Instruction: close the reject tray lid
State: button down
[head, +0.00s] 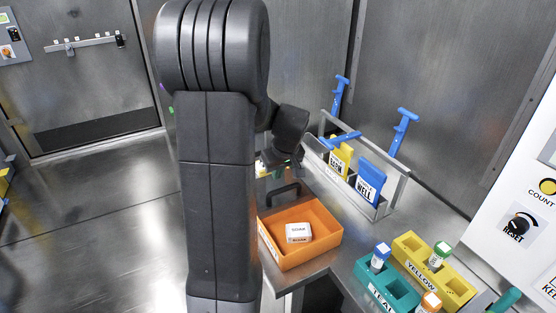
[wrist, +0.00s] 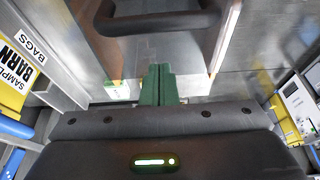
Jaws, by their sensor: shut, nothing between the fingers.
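A dark handle (head: 284,188) stands just behind an orange open tray on the bench in the head view. The same kind of dark handle (wrist: 155,22) crosses the top of the wrist view, above a grey panel that may be the lid. I cannot tell how far the lid is open. My gripper (wrist: 158,84) shows green fingers pressed together with nothing between them, pointing toward the handle and apart from it in the picture. In the head view my arm hides part of the area behind the handle, and the fingertips are not clear there.
The orange tray (head: 325,246) holds a white soap box (head: 299,232). A metal rack (head: 395,195) with yellow and blue bag packs stands to the right. Teal (head: 372,285) and yellow (head: 455,290) vial blocks stand at front right. Open floor lies to the left.

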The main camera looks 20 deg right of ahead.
aim_at(283, 197)
jog(key=s, duration=0.2)
jog(key=shift+s+d, duration=0.15)
jog(key=shift+s, duration=0.15)
jog(key=shift+s+f, duration=0.1)
jog(key=shift+s, duration=0.15)
jog(key=s+d+b, duration=0.2)
jog(key=s+b, duration=0.1)
jog(key=s, duration=1)
jog(key=shift+s+b, duration=0.35)
jog(key=shift+s, duration=0.05)
jog(key=w+r, duration=0.2)
jog(key=w, duration=0.2)
jog(key=v, duration=0.9)
jog(key=shift+s+a+p, duration=0.15)
jog(key=shift+a+p, duration=0.15)
jog(key=shift+p, duration=0.1)
